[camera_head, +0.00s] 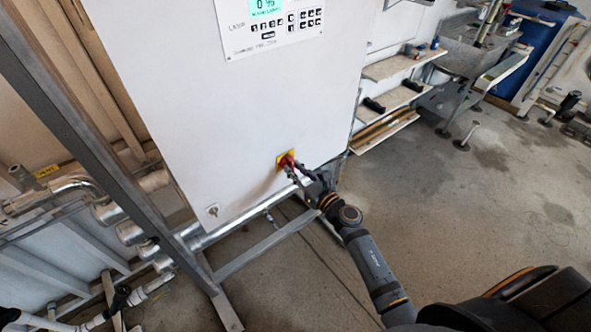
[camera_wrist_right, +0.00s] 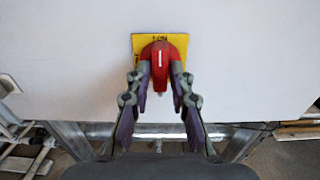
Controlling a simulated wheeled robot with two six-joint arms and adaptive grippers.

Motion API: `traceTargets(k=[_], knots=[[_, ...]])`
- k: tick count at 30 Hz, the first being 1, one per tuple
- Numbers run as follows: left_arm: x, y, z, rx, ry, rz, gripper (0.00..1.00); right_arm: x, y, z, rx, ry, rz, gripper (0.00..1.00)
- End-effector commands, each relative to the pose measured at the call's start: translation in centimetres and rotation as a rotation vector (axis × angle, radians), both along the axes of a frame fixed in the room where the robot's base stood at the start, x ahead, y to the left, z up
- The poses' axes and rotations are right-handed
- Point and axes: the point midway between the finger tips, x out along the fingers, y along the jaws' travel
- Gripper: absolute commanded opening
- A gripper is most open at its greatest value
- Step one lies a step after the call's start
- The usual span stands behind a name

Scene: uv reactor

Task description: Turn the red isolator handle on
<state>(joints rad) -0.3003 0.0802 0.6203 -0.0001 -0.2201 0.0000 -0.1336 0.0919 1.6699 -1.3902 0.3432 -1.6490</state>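The red isolator handle (camera_head: 287,161) sits on a yellow plate (camera_head: 281,156) low on the front of the white cabinet. In the right wrist view the handle (camera_wrist_right: 160,62) stands upright, its white mark vertical, below lettering on the plate (camera_wrist_right: 180,39) that seems to read ON. My right gripper (camera_head: 294,170) is at the handle. In the wrist view its two fingertips (camera_wrist_right: 161,72) are on either side of the handle's grip, apart from each other; narrow gaps seem to remain beside the grip. Firm contact cannot be made out. My left gripper is in neither view.
The white cabinet (camera_head: 270,95) has a display panel (camera_head: 268,20) at the top and a small lock (camera_head: 212,210) at lower left. A metal frame (camera_head: 255,250) and pipes run below and left. Shelves (camera_head: 392,97) stand at right; the floor (camera_head: 480,210) there is mostly open.

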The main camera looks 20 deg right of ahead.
Motion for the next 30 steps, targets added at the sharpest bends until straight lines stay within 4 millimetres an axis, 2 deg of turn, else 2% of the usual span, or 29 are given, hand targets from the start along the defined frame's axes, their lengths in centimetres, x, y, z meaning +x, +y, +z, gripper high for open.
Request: traceTargets(k=[1,3,11,14,17,24,30], knots=[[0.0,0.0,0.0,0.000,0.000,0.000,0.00,0.0,0.0,0.0,0.000,-0.001,0.000,0.32],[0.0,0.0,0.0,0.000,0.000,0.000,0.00,0.0,0.0,0.1,-0.001,-0.001,0.000,0.39],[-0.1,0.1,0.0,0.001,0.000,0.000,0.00,0.0,0.0,0.1,-0.001,-0.003,0.000,0.39],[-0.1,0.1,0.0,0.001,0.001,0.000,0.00,-0.6,-0.3,0.1,-0.002,-0.003,0.000,0.39],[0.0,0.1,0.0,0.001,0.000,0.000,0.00,-2.4,-0.9,0.0,-0.004,0.000,0.001,0.39],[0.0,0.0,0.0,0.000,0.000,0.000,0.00,-8.1,-2.9,0.0,-0.003,0.001,0.003,0.39],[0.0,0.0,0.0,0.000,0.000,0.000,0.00,-10.4,-3.8,0.0,-0.004,-0.001,0.002,0.39]])
